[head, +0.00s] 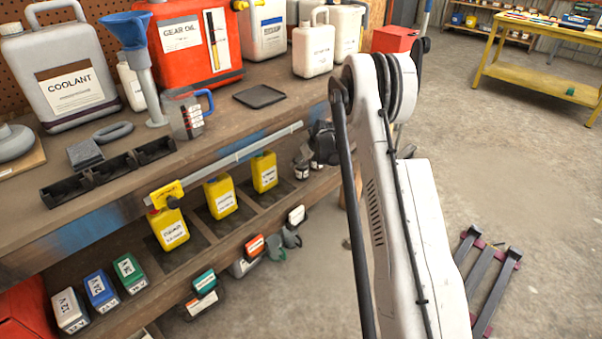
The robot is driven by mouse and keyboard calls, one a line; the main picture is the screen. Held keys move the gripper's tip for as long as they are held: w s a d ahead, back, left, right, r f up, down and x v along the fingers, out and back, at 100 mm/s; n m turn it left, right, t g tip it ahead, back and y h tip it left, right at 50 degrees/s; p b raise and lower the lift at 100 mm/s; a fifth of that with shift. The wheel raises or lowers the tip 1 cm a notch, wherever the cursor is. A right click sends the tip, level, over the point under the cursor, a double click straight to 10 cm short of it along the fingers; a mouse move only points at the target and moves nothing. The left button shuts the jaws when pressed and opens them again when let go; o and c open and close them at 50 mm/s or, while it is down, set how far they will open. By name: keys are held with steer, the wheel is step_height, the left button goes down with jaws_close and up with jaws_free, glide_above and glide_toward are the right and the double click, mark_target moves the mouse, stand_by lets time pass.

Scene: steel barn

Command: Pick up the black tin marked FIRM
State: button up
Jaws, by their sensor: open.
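No tin's label can be read as FIRM from here. A dark tin with a white label (297,214) sits toward the right end of the lower shelf. Another dark tin with a white label (202,304) sits nearer on the left, beside a teal-labelled one (204,281). My gripper (306,168) is small and partly hidden at the bench's front edge, to the left of my arm. It is open, above and apart from the tins, and I see nothing held in it.
The bench top (225,120) holds a coolant jug (60,70), a red gear oil can (190,45) and a measuring jug (185,113). Yellow bottles (222,196) stand in the middle shelf. A rail runs along the front. Floor at right is mostly clear, except a low rack (490,270).

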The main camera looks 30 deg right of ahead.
mark_target(303, 162)
steer(key=x, duration=0.3)
steer(key=shift+f+b, duration=0.15)
steer(key=shift+b, duration=0.2)
steer(key=c, duration=1.5)
steer(key=shift+r, duration=0.2)
